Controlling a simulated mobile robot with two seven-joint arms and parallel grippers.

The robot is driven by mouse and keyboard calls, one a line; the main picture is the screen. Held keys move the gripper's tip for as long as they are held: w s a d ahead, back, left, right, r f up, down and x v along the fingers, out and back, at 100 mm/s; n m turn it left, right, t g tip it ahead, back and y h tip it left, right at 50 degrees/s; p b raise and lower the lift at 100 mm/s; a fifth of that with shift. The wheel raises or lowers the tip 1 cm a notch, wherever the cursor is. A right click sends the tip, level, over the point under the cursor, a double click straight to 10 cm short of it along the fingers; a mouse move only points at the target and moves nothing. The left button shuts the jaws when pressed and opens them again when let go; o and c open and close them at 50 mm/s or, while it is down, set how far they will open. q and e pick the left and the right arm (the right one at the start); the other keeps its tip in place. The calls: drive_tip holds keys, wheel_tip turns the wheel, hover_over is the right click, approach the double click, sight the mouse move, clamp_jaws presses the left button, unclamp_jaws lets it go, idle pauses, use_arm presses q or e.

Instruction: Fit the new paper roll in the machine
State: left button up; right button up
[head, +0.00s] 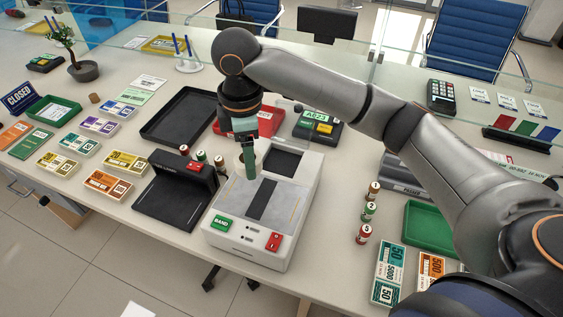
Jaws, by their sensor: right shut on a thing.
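The machine (238,231) is a pale grey-white box on the counter, with a green BAND button, a red switch and a dark strip along its top. A dark rectangular opening (281,162) shows at its back right. My right gripper (249,166) points down over the back left of the machine. It is shut on a cream paper roll (260,154), which is partly hidden behind the fingers. I cannot tell whether the roll touches the machine or is seated in it. My left gripper is not in view.
A black device (172,207) stands close left of the machine, with small coin rolls behind it. An empty black tray (178,122) lies further back. Upright coin rolls (368,212), a green tray (427,226) and banknote stacks are at right. More stacks lie at left.

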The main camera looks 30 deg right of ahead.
drive_tip(key=n, duration=0.2)
drive_tip(key=w+a+r+n, duration=0.1)
drive_tip(key=n, duration=0.1)
drive_tip(key=shift+w+a, duration=0.1)
drive_tip(key=shift+a, duration=0.2)
drive_tip(key=shift+w+n, duration=0.1)
drive_tip(key=shift+n, duration=0.2)
drive_tip(key=shift+w+d+f, duration=0.15)
drive_tip(key=shift+d, duration=0.05)
drive_tip(key=w+d+f, duration=0.3)
drive_tip(key=d+f, duration=0.1)
drive_tip(key=d, duration=0.3)
hover_over(282, 164)
drive_tip(key=a, duration=0.1)
wheel_tip(282, 164, down, 4)
drive_tip(key=shift+s+f+p, duration=0.15)
drive_tip(key=shift+f+p, duration=0.05)
drive_tip(key=shift+p, duration=0.1)
drive_tip(key=shift+d+f, duration=0.15)
drive_tip(key=shift+f, duration=0.05)
drive_tip(key=shift+w+d+f, duration=0.1)
drive_tip(key=shift+d+f, duration=0.1)
drive_tip(key=shift+f, duration=0.8)
drive_tip(key=shift+w+d+f, duration=0.1)
drive_tip(key=shift+d+f, duration=0.1)
drive_tip(key=shift+f, duration=0.8)
drive_tip(key=shift+f, duration=0.15)
